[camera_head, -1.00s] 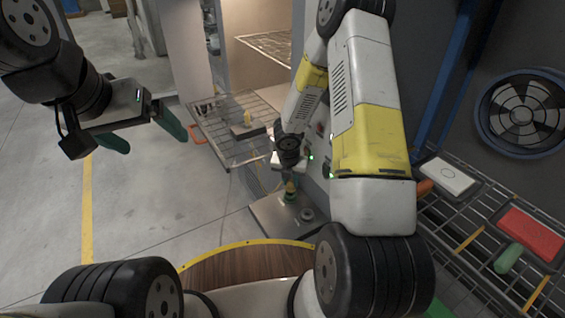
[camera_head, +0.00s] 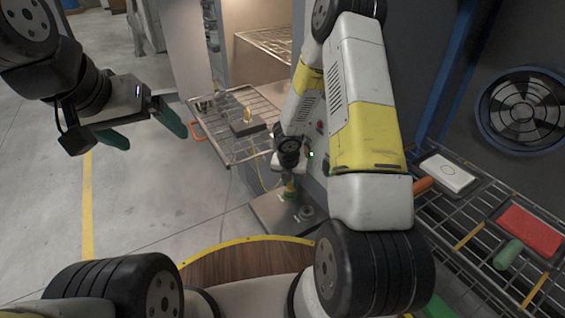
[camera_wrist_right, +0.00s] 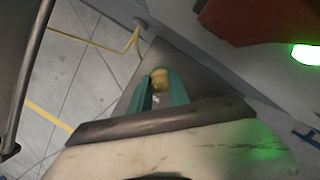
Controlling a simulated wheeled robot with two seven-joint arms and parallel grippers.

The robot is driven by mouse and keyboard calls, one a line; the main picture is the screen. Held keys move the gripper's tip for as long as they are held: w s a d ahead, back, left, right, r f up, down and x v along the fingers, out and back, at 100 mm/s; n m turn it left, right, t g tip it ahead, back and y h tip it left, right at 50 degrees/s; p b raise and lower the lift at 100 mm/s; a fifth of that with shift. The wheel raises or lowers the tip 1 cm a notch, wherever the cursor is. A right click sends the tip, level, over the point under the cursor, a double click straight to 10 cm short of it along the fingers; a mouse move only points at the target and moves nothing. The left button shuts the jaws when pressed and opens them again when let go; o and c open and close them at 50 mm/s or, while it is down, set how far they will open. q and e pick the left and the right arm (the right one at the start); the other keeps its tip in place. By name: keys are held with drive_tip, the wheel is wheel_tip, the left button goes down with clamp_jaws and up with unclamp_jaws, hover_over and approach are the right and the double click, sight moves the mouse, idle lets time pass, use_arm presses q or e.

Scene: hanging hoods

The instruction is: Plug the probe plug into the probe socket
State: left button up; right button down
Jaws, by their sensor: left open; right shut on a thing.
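My right gripper (camera_wrist_right: 160,92) is shut on a yellow round-ended piece, seemingly the probe plug (camera_wrist_right: 160,76), gripped between its green fingers. In the head view this gripper (camera_head: 290,182) is low beside the grey wall, above a metal plate, and the arm partly hides it. A grey ring (camera_head: 307,212) stands on the plate to the right of the held piece, apart from it; I cannot tell whether it is the probe socket. My left gripper (camera_head: 148,128) is open and empty above the floor at the left.
A wire shelf (camera_head: 216,140) with an orange handle carries a grey box (camera_head: 247,128) with a yellow piece on top. A yellow cable (camera_wrist_right: 132,42) runs near the wall. At the right, a rack holds a white block (camera_head: 446,173) and a red block (camera_head: 528,232).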

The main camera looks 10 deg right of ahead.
drive_tip(key=shift+f, duration=0.2)
drive_tip(key=c, duration=1.1)
unclamp_jaws()
drive_tip(key=shift+c, duration=0.2)
drive_tip(key=d+v, duration=0.1)
drive_tip(key=v, duration=0.6)
drive_tip(key=shift+a+r, duration=0.45)
drive_tip(key=shift+a, duration=0.1)
drive_tip(key=shift+s, duration=0.1)
